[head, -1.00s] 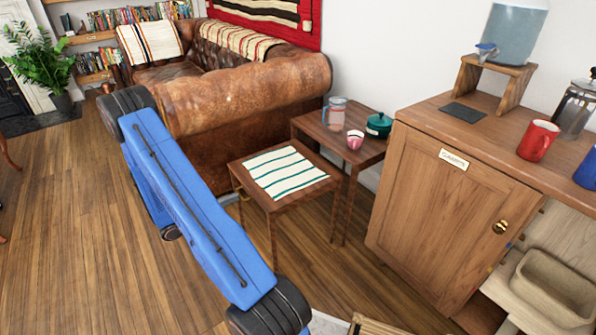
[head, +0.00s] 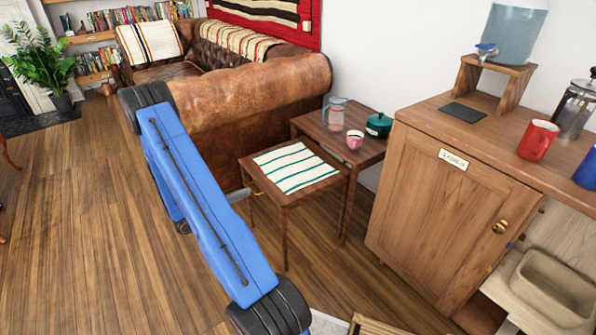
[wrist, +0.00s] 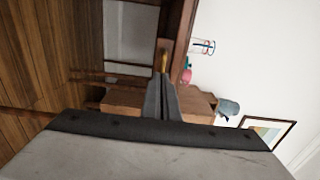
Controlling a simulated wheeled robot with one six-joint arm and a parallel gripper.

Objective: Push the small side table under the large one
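The small side table (head: 264,189) is brown wood with a green-striped white cloth (head: 296,167) on top. It stands in front of the large side table (head: 371,148), with its far right corner overlapping the large table's front in the head view; how far under it reaches is unclear. The large table bears a glass jug (head: 335,113), a pink cup (head: 355,139) and a green lidded pot (head: 379,125). My gripper (wrist: 163,80) has its fingers together, pointing at the small table's left side. A brass-coloured piece shows at the tips; contact is unclear. My blue arm partly hides the gripper in the head view.
A brown leather sofa (head: 247,92) stands behind and left of the tables. A wooden cabinet (head: 440,205) stands close on the right, with a red mug (head: 537,139) and a water dispenser (head: 512,35) on top.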

